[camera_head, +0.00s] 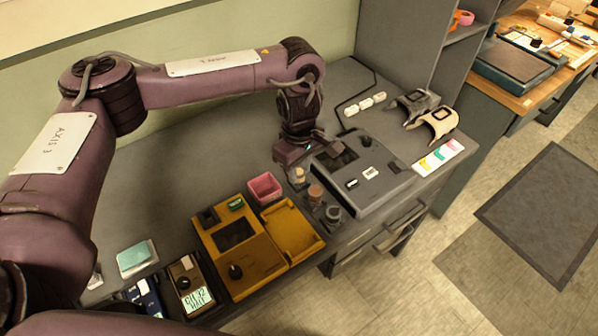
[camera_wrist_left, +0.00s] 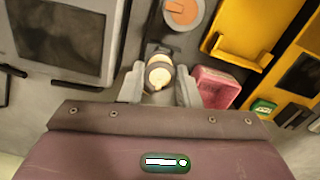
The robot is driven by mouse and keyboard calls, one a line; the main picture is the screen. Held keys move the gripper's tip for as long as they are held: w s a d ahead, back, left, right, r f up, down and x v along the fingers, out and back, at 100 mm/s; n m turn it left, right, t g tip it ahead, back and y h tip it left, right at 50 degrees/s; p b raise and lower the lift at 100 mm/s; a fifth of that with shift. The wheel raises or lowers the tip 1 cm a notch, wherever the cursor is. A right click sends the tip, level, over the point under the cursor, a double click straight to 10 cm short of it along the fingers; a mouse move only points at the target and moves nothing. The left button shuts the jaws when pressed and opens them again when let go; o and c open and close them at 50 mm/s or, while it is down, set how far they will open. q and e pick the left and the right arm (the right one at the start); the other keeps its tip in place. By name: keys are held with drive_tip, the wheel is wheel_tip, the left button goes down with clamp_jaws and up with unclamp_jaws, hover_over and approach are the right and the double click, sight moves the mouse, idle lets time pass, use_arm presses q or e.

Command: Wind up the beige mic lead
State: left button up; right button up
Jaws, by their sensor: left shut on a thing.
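A small beige round piece (camera_head: 299,175) stands at the far end of a short row beside the grey console. In the left wrist view the beige piece (camera_wrist_left: 158,76) has a cream top and a dark band, and sits between my fingers. My left gripper (camera_head: 298,168) points down over it; in its own view the left gripper (camera_wrist_left: 158,88) is shut on it. The orange-brown round piece (camera_head: 315,194) and the grey one (camera_head: 333,214) follow in the row. I cannot make out a length of lead. My right gripper is not in view.
The grey console (camera_head: 372,190) is close on the right of the row. A pink open box (camera_head: 264,188) and a yellow unit (camera_head: 240,250) with a tray are close on the left. Beige and grey cuffs (camera_head: 438,124) lie farther right. The back of the desk is mostly clear.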

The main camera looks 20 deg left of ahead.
use_arm(q)
drive_tip(key=m, duration=0.2)
drive_tip(key=shift+m, duration=0.4)
drive_tip(key=o, duration=1)
